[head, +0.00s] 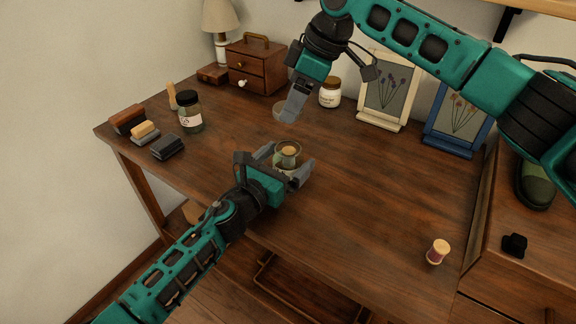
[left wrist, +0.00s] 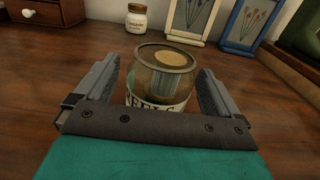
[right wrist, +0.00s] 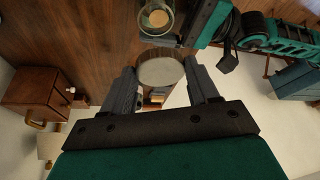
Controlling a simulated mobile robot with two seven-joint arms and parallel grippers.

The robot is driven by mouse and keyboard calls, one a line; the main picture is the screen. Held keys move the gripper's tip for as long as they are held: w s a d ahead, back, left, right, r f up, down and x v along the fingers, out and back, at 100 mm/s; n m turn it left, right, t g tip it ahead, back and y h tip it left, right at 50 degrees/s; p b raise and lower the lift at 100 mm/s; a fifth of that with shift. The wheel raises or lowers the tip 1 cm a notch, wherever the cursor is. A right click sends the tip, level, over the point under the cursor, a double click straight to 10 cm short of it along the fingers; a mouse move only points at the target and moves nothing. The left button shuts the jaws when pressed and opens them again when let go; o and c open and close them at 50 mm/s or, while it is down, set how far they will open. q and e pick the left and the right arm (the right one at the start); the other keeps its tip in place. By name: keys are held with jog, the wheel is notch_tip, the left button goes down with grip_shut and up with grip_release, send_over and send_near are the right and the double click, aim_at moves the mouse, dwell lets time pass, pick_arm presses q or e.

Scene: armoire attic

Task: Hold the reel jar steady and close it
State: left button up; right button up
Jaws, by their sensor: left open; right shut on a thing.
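The reel jar (head: 288,157) is open-topped glass with a cork-coloured spool inside. It stands upright on the desk. In the left wrist view the jar (left wrist: 160,80) shows a partly hidden label. My left gripper (head: 284,164) is open, one finger on each side of the jar; contact cannot be made out. My right gripper (head: 293,107) is shut on a round pale lid (head: 285,110), held behind the jar and apart from it. In the right wrist view the lid (right wrist: 161,72) sits between the fingertips, and the jar (right wrist: 156,18) is beyond it.
A dark-lidded jar (head: 190,113), brushes (head: 128,119) and a small drawer chest (head: 256,68) stand at the left and back. A white-labelled jar (head: 330,93) and picture frames (head: 386,92) stand behind. A thread spool (head: 437,251) is at the right. The desk's middle right is clear.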

pick_arm(q)
jog(key=shift+w+d, duration=0.3)
jog(key=shift+w, duration=0.05)
jog(key=shift+c, duration=0.5)
jog(key=c, duration=1.4)
pick_arm(e)
jog(key=shift+f, duration=2.5)
jog(key=shift+f, duration=0.9)
jog(key=shift+f, duration=0.55)
